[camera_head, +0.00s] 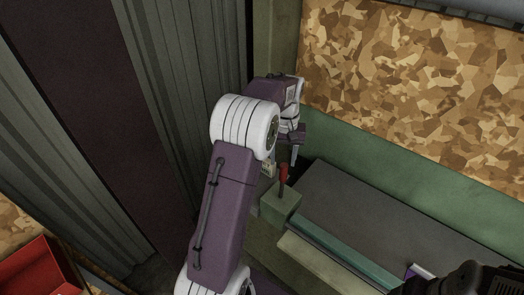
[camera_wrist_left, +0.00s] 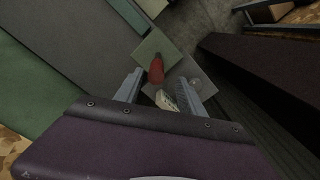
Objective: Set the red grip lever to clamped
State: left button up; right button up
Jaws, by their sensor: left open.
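The red grip lever (camera_head: 283,174) stands up from a small green block (camera_head: 280,204) at the left end of the bench. In the left wrist view the red lever (camera_wrist_left: 156,70) shows just beyond and between the finger tips, over its green block (camera_wrist_left: 150,50). My left gripper (camera_head: 287,157) is open and empty, pointing down above and close beside the lever. Its two grey fingers (camera_wrist_left: 160,82) are apart in the left wrist view. I cannot tell whether a finger touches the lever. A small pale plate (camera_wrist_left: 165,101) shows between the fingers.
A grey-topped bench (camera_head: 365,212) runs to the right of the lever, against a green wall band and a patterned board (camera_head: 420,80). Corrugated wall panels (camera_head: 185,75) stand at left. A red box (camera_head: 38,272) is at bottom left. A dark ridged object (camera_head: 468,282) is at bottom right.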

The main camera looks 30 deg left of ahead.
aim_at(284, 173)
pick_arm(q)
jog(key=shift+w+a+r, duration=0.15)
jog(key=shift+a+r, duration=0.15)
jog(key=shift+r, duration=0.2)
jog(key=shift+d+r, duration=0.15)
jog(key=shift+d, duration=0.1)
jog(key=shift+w+d+f, duration=0.2)
jog(key=shift+d+f, duration=0.3)
jog(key=shift+f, duration=0.25)
jog(key=f, duration=0.2)
jog(key=f+p, duration=0.1)
jog(key=f, duration=0.2)
jog(key=f+p, duration=0.1)
jog(key=f, duration=0.1)
jog(key=shift+s+a+f, duration=0.1)
jog(key=shift+a+f, duration=0.05)
jog(key=shift+a, duration=0.25)
jog(key=shift+d+f, duration=0.2)
jog(key=shift+d, duration=0.05)
pick_arm(e)
jog(key=shift+w+d+r, duration=0.1)
jog(key=shift+d+r, duration=0.15)
jog(key=shift+r, duration=0.35)
jog(key=shift+w+d+r, duration=0.1)
jog(key=shift+d+r, duration=0.15)
jog(key=shift+r, duration=0.3)
pick_arm(q)
jog(key=shift+a, duration=0.1)
grip_shut()
